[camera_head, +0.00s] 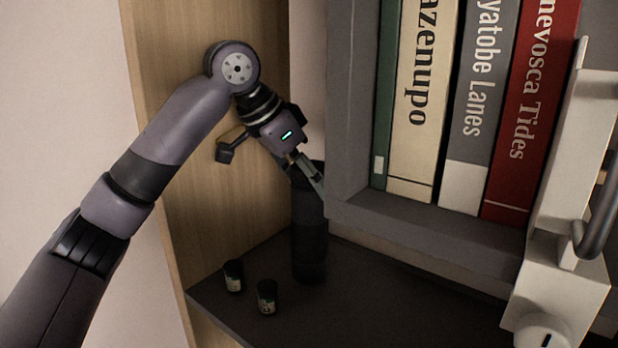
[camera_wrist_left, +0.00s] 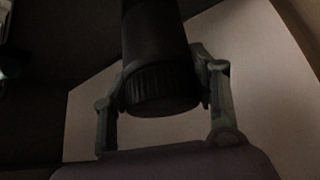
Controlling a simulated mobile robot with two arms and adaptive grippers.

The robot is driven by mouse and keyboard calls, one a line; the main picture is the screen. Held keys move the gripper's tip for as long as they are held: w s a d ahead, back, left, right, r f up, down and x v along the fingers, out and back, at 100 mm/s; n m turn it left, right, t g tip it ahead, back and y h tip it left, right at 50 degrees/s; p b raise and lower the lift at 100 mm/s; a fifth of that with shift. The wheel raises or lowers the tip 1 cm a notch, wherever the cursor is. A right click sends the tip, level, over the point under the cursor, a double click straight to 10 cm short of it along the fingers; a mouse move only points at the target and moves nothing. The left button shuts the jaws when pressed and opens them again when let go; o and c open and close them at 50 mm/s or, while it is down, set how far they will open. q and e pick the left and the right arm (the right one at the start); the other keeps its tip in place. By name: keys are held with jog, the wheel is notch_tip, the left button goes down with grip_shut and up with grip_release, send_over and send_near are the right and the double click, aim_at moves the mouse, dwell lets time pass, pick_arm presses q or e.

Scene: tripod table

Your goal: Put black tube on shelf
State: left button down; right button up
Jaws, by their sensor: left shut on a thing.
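The black tube (camera_head: 309,236) is upright over the dark shelf board (camera_head: 385,290), close to the wooden side panel. Its lower end is at or just above the board; I cannot tell if it touches. My left gripper (camera_head: 312,176) is shut on its upper part. In the left wrist view the tube (camera_wrist_left: 155,50) shows between the two fingers of the left gripper (camera_wrist_left: 163,80), with its ribbed end facing the camera. Part of the tube's top is hidden by the gripper. My right gripper is not in view.
Two small dark canisters (camera_head: 233,276) (camera_head: 267,297) stand on the board left of the tube. A grey box frame (camera_head: 420,225) with several upright books (camera_head: 420,100) is close on the right. A wooden panel (camera_head: 215,190) is behind. A white fixture (camera_head: 560,285) stands far right.

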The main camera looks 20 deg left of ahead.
pick_arm(q)
jog(key=shift+d+f, duration=0.1)
jog(key=c, duration=1)
grip_release()
jog(key=o, duration=0.4)
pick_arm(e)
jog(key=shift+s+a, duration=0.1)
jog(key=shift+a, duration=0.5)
pick_arm(q)
jog(key=shift+b+v, duration=1.6)
jog(key=shift+v, duration=4.55)
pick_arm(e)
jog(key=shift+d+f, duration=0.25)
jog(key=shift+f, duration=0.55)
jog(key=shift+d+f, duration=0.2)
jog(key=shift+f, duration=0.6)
pick_arm(q)
jog(key=shift+d, duration=0.1)
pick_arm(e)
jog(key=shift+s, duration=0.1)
